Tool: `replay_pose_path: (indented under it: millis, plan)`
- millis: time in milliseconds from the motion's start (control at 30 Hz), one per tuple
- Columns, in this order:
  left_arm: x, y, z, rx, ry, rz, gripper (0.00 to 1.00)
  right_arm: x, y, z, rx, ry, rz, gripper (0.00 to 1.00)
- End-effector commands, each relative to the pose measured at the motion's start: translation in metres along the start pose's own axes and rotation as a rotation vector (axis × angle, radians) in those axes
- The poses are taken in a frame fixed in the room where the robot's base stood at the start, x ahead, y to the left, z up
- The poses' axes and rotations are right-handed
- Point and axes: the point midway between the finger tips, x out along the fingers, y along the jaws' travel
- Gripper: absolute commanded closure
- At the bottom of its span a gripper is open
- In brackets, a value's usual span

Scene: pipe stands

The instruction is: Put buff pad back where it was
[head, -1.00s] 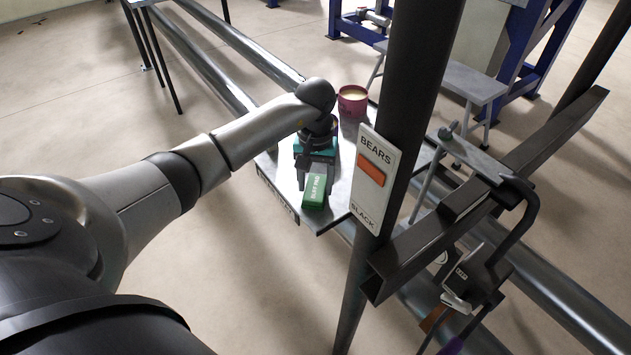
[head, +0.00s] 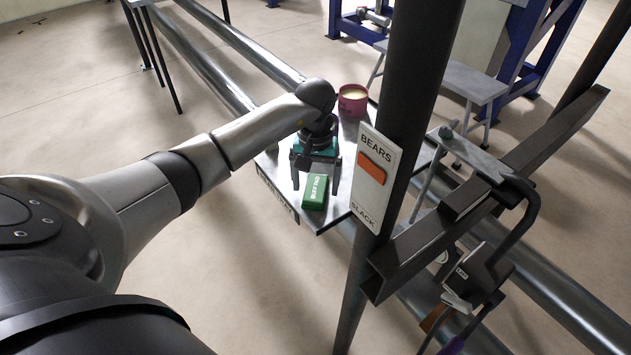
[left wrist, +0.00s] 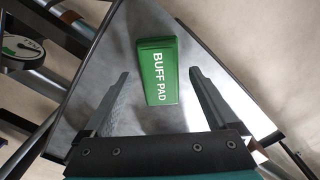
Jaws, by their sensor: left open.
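The buff pad (head: 314,192) is a small green block with white lettering. It lies on the grey metal shelf (head: 338,205) near its front corner. My left gripper (head: 315,188) is open, with one finger on each side of the pad. In the left wrist view the pad (left wrist: 158,72) lies between and beyond the open fingers (left wrist: 160,95), with a gap on both sides, on the bare metal surface. My right gripper does not show.
A dark red tin (head: 352,101) stands on the shelf behind my gripper. A dark post with a sign reading BEARS and SLACK (head: 373,178) rises right of the shelf. Long steel pipes (head: 225,35) run behind. A clamp (head: 480,262) hangs on the beam at right.

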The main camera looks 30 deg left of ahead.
Motion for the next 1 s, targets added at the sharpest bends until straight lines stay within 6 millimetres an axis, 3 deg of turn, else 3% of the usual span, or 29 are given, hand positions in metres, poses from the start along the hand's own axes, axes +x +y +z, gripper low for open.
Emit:
replay_pose_path:
  millis: [367, 1000]
  plan:
    - [-0.002, 0.0, 0.0, 0.0, 0.001, 0.0, 0.0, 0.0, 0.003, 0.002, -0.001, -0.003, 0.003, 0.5]
    - [-0.035, 0.0, -0.001, 0.0, 0.001, 0.0, 0.0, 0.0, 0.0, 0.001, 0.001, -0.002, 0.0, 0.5]
